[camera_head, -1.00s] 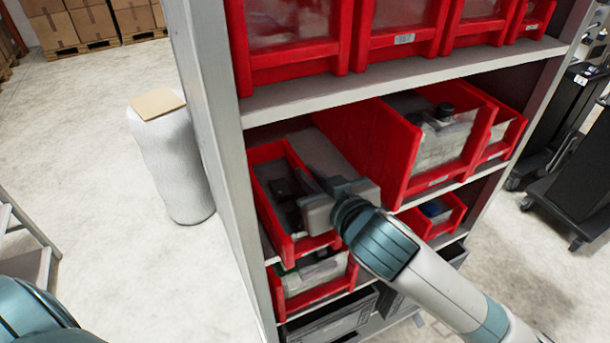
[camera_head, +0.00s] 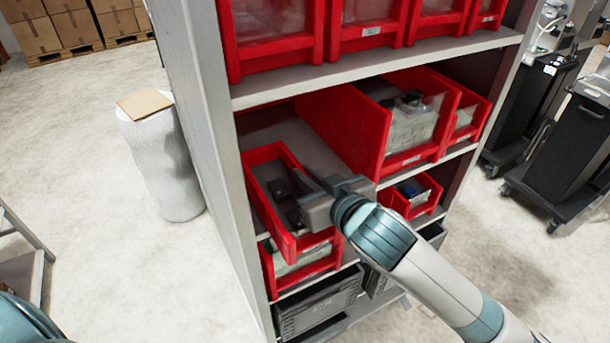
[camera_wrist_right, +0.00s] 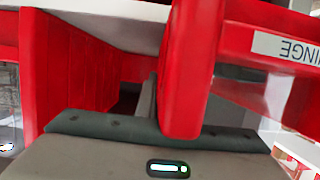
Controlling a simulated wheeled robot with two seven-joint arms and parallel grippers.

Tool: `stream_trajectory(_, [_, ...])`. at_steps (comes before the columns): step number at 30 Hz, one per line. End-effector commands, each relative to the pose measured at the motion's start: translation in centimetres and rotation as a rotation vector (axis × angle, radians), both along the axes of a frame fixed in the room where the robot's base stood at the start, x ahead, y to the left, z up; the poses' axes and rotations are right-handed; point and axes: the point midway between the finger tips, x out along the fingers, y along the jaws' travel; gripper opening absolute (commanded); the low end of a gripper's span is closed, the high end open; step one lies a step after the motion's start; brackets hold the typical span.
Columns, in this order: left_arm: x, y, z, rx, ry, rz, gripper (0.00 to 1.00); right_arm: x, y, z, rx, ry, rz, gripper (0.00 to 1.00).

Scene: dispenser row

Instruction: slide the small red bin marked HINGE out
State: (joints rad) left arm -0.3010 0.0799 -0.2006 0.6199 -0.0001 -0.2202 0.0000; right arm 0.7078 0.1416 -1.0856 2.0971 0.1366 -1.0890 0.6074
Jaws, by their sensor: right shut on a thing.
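The small red HINGE bin (camera_head: 283,243) is on the middle shelf at the left. Its front sticks out past the shelf edge, and dark parts lie inside. In the right wrist view its label (camera_wrist_right: 285,49) appears upside down and partly cut off. My right gripper (camera_head: 308,190) is shut on the bin's right side wall near the front. That red wall (camera_wrist_right: 190,75) stands between the fingers in the wrist view; the finger tips are partly hidden. My left gripper is out of view.
A larger red bin (camera_head: 375,145) stands to the right on the same shelf. Red bins fill the shelf above, and another red bin (camera_head: 305,268) sits below. The grey left upright (camera_head: 215,130) is close beside the bin. Floor in front is clear.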

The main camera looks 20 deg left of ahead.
Motion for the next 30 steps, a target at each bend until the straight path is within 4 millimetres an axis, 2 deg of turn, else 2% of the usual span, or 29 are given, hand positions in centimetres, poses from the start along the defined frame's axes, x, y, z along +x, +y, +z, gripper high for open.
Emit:
stream_trajectory(5, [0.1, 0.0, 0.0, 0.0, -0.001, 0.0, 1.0, 0.0, 0.0, 0.0, 0.001, -0.001, -0.001, 0.0])
stream_trajectory(6, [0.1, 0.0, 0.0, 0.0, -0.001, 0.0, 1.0, 0.0, 0.0, 0.0, 0.001, -0.001, -0.001, 0.13])
stream_trajectory(8, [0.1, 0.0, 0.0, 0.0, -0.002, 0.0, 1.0, 0.0, 0.0, 0.0, 0.001, -0.001, -0.001, 0.28])
stream_trajectory(9, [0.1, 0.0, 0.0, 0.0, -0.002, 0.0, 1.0, 0.0, 0.0, 0.0, 0.001, -0.001, -0.001, 0.3])
stream_trajectory(22, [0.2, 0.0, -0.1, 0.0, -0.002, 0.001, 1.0, -0.2, -0.3, 0.1, 0.0, 0.0, -0.001, 0.3])
stream_trajectory(30, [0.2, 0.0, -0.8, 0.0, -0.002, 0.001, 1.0, -1.9, -2.3, 0.8, 0.002, -0.003, 0.0, 0.3])
